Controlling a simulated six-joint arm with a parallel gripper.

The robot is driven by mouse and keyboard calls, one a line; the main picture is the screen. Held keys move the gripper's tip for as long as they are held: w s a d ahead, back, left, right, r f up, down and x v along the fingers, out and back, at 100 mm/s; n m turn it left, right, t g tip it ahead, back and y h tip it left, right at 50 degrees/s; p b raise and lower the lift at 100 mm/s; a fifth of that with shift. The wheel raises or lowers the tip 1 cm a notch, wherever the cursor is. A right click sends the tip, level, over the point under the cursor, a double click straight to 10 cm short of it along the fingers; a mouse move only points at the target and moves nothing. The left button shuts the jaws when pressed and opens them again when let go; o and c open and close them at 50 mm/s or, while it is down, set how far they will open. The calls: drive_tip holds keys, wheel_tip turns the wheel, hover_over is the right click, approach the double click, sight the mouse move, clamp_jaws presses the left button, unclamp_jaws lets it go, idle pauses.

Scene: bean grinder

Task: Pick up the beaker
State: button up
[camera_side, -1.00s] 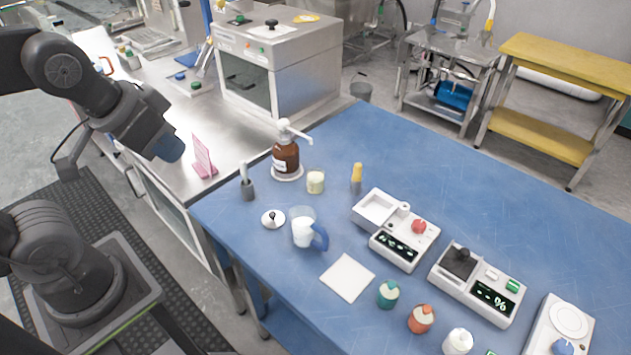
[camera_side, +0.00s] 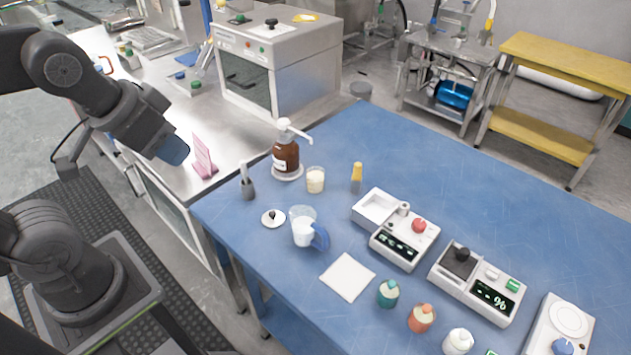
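A clear jug-shaped beaker (camera_side: 301,231) with white contents and a blue handle stands upright on the blue table. A smaller clear cup (camera_side: 315,180) with pale cream contents stands behind it, in front of the brown pump bottle; I cannot tell which vessel the task means. My gripper (camera_side: 174,150) is at the left, above the steel counter, well apart from both vessels. Its fingers are too dark and small to tell whether it is open or shut. I see nothing held in it.
A brown pump bottle (camera_side: 285,158), a dark brush holder (camera_side: 248,190), a round lid (camera_side: 272,218) and a yellow-topped tool (camera_side: 356,177) stand near the vessels. A white pad (camera_side: 347,277) and small bottles lie in front. White instruments (camera_side: 397,238) fill the right. The table's back right is clear.

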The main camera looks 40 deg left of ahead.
drive_tip(key=o, duration=0.9)
drive_tip(key=shift+o, duration=0.2)
drive_tip(key=m+g+y, duration=0.4)
drive_tip(key=m+g, duration=0.1)
drive_tip(key=m, duration=1.5)
hover_over(319, 192)
wheel_tip(319, 192, down, 22)
drive_tip(key=shift+w+a, duration=0.15)
drive_tip(key=shift+w+a+x, duration=0.15)
drive_tip(key=shift+x, duration=1.15)
drive_tip(key=shift+w+a+x, duration=0.1)
drive_tip(key=shift+a+x, duration=0.05)
drive_tip(key=shift+x, duration=1.2)
